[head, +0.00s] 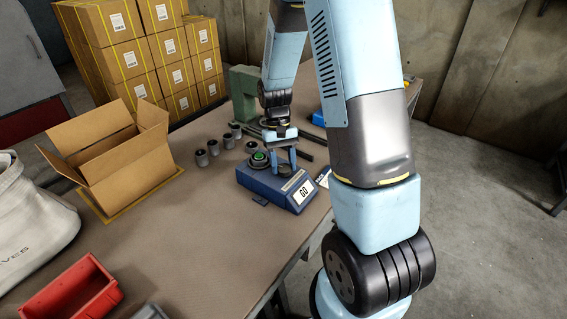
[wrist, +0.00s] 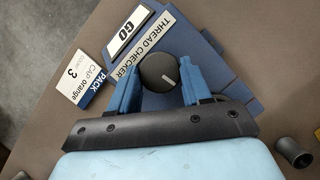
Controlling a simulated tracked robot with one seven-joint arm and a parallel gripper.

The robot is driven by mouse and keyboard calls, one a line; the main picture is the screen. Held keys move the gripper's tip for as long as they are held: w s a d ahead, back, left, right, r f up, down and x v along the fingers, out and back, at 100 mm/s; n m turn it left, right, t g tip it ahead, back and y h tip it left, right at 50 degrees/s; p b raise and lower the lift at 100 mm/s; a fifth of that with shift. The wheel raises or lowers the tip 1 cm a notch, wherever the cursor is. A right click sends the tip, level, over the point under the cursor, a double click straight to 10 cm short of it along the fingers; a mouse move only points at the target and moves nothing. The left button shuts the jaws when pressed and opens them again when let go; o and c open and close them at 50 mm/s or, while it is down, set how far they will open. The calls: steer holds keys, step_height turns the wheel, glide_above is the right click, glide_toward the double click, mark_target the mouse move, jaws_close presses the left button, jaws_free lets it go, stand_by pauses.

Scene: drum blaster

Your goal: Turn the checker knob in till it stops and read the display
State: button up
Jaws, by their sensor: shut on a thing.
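The blue thread checker (head: 270,185) stands on the brown table, and its display (head: 303,191) reads GO. In the wrist view the display (wrist: 129,31) also reads GO, beside the THREAD CHECKER label (wrist: 144,48). The black round knob (wrist: 159,72) with a pale pointer line sits between the blue fingers of my gripper (wrist: 157,88). My gripper is shut on the knob from above; in the head view my gripper (head: 285,157) is at the checker's top. A green-topped part (head: 259,158) sits on the checker's left side.
A card (wrist: 84,83) reading PACK, CAP orange, 3 lies by the checker. Several grey sleeves (head: 213,147) stand left of it. An open carton (head: 113,165), a red bin (head: 72,290) and a white bag (head: 30,215) are further left.

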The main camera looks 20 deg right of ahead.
steer(key=shift+w+m, duration=0.1)
steer(key=shift+m, duration=0.3)
steer(key=o, duration=1)
steer(key=shift+r, duration=0.1)
steer(key=v, duration=1.3)
steer(key=shift+d+r, duration=0.25)
steer(key=shift+d, duration=0.05)
steer(key=shift+r, duration=0.1)
steer(key=s+r+t, duration=0.3)
steer(key=s+r, duration=0.2)
steer(key=s, duration=0.2)
steer(key=s+r+n+t, duration=0.1)
steer(key=s+r+t, duration=0.2)
steer(key=s+r, duration=0.3)
steer(key=s+r+t, duration=0.4)
steer(key=s+r, duration=0.2)
steer(key=s, duration=0.4)
steer(key=shift+s+a+r, duration=0.1)
steer(key=shift+s+r, duration=0.05)
